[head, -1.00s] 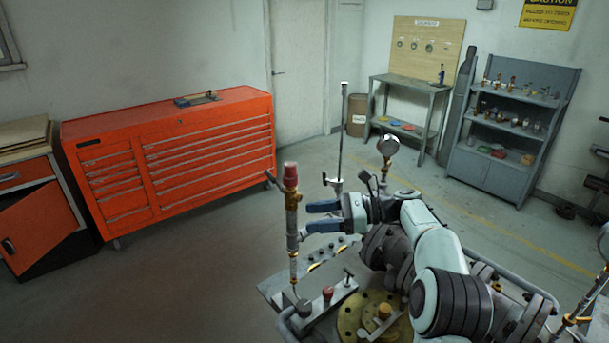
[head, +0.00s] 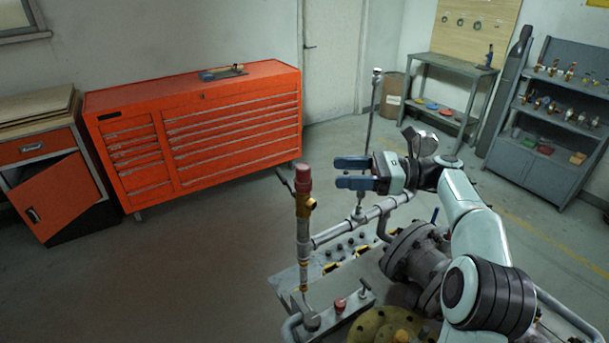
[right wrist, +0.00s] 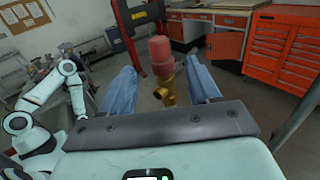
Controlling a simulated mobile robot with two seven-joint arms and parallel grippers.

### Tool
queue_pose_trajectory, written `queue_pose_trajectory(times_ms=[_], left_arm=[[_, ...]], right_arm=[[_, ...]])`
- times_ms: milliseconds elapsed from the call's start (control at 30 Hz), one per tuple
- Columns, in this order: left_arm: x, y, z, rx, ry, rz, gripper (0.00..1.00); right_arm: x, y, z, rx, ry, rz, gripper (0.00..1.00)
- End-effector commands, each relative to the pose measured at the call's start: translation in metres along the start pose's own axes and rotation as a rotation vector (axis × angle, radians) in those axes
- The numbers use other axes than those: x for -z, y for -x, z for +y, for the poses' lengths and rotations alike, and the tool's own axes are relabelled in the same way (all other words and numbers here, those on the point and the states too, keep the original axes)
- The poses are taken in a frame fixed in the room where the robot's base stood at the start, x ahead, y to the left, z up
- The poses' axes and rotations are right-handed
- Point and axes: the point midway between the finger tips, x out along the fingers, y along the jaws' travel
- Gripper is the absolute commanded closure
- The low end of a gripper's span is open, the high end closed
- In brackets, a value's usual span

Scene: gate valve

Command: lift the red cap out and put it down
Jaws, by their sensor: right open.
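The red cap (head: 303,180) sits upright on top of a brass fitting (head: 306,205) on a thin vertical pipe. My right gripper (head: 336,172) is open and empty, to the right of the cap and apart from it in the head view. In the right wrist view, the red cap (right wrist: 161,52) and brass fitting (right wrist: 166,88) appear between the two blue fingers (right wrist: 161,67), farther out, with no visible contact. My left gripper does not show; a pale arm (right wrist: 50,95) stands at the left of the right wrist view.
Below the pipe is a grey rig (head: 290,283) with flanged piping (head: 415,250) and a small red knob (head: 340,306). A tall metal rod (head: 371,125) rises behind my right gripper. An orange tool cabinet (head: 200,135) stands behind, with open floor before it.

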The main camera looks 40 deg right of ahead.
Motion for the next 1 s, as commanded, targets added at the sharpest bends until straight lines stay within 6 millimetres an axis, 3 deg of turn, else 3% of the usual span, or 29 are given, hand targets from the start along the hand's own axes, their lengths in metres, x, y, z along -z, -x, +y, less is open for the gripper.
queue_pose_trajectory(times_ms=[133,367,700,1000], left_arm=[[-0.001,-0.002,-0.001,0.001,0.001,-0.002,0.57],[-0.001,-0.002,-0.001,0.0,0.0,-0.002,0.57],[0.0,0.001,0.001,0.0,-0.001,0.001,0.57],[0.0,0.001,0.001,0.0,-0.001,0.001,0.57]], right_arm=[[0.0,-0.027,0.001,-0.003,0.0,-0.001,0.39],[0.0,-0.045,0.0,0.0,0.0,0.0,0.39],[-0.001,-0.089,0.002,-0.001,0.001,-0.002,0.39],[-0.001,-0.094,0.002,0.002,0.001,-0.001,0.42]])
